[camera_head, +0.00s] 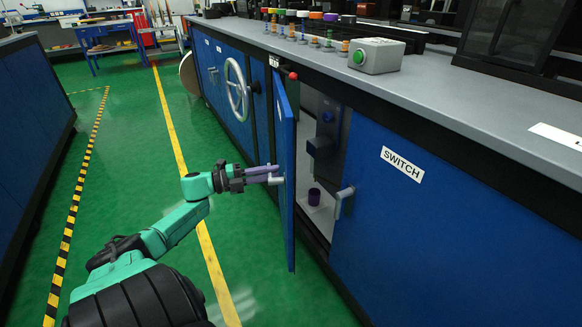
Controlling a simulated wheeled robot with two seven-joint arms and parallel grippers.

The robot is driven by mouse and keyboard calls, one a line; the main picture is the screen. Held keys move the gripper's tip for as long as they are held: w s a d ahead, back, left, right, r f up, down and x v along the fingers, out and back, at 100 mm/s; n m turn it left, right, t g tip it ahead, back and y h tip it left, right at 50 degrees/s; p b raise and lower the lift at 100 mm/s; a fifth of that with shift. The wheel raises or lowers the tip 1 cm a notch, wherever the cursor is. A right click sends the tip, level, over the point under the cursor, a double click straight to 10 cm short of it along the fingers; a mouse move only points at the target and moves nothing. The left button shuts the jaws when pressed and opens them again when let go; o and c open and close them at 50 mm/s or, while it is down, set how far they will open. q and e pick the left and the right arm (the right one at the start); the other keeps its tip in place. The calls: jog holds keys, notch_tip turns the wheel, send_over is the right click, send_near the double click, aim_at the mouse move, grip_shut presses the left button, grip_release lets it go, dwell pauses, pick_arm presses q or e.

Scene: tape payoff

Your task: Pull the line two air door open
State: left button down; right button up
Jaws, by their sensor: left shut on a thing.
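The blue air door (286,215) stands partly open, swung out from the cabinet front and seen nearly edge-on. My left gripper (270,175) is at the door's outer face, its fingers shut on the pale door handle (278,181). Its green arm comes in from the lower left. The door hides the left part of the inside. My right gripper is not in view.
A closed blue panel marked SWITCH (402,165) with its own handle (344,196) is right of the opening. A handwheel (237,90) is left of the door. A grey box with a green button (377,56) sits on the counter. The green floor (135,160) beside the cabinets is clear.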

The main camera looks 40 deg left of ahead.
pick_arm(q)
jog(key=shift+s+a, duration=0.85)
jog(key=shift+a, duration=0.05)
jog(key=c, duration=0.8)
grip_release()
